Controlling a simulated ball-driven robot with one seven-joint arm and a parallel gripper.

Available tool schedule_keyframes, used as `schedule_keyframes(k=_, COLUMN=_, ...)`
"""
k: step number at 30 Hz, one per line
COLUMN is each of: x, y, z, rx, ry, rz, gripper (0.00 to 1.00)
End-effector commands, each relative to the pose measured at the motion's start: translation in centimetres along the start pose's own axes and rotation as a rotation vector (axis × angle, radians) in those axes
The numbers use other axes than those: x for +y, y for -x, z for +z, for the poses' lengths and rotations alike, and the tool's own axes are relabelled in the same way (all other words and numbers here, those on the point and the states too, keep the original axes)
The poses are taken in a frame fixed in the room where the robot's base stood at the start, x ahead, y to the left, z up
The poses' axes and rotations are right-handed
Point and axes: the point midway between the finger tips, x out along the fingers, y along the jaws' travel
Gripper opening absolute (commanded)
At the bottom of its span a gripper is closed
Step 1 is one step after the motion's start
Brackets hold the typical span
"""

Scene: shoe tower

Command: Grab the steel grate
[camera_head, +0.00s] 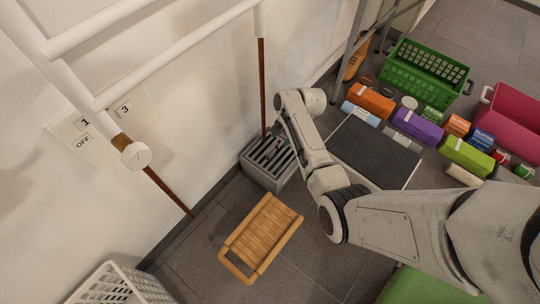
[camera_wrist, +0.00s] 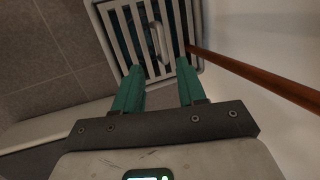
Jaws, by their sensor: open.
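The steel grate (camera_head: 267,153) is slatted and lies on top of a grey box (camera_head: 262,177) on the floor against the wall. In the wrist view the grate (camera_wrist: 124,41) has pale bars with dark gaps, and a curved handle (camera_wrist: 158,38) shows on it. My gripper (camera_wrist: 160,70) is open, with its two green fingers apart and pointing at the near part of the grate. Nothing is seen between the fingers. In the head view my arm reaches over the box, and the fingers are hidden behind it.
A brown pipe (camera_wrist: 255,75) runs close to the right of the gripper; it also stands at the wall (camera_head: 262,90). A wooden slatted tray (camera_head: 262,236) lies in front of the box. A dark-topped platform (camera_head: 374,150), boxes and a green crate (camera_head: 424,72) are at right.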

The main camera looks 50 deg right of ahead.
Motion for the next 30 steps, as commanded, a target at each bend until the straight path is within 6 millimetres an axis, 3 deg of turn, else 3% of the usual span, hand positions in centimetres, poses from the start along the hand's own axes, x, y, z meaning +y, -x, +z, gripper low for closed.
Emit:
schedule_keyframes(k=1, x=0.1, y=-1.4, z=0.0, rx=-0.001, ry=0.000, rz=0.001, gripper=0.40)
schedule_keyframes(k=6, x=0.1, y=-3.8, z=0.0, rx=-0.001, ry=0.003, rz=0.001, gripper=0.40)
schedule_keyframes(k=16, x=-0.1, y=-5.3, z=0.1, rx=0.000, ry=0.004, rz=0.001, gripper=0.40)
schedule_keyframes(k=27, x=-0.4, y=-9.5, z=0.1, rx=-0.001, ry=0.005, rz=0.002, gripper=0.40)
schedule_keyframes(k=30, x=-0.5, y=-9.9, z=0.1, rx=0.000, ry=0.004, rz=0.001, gripper=0.40)
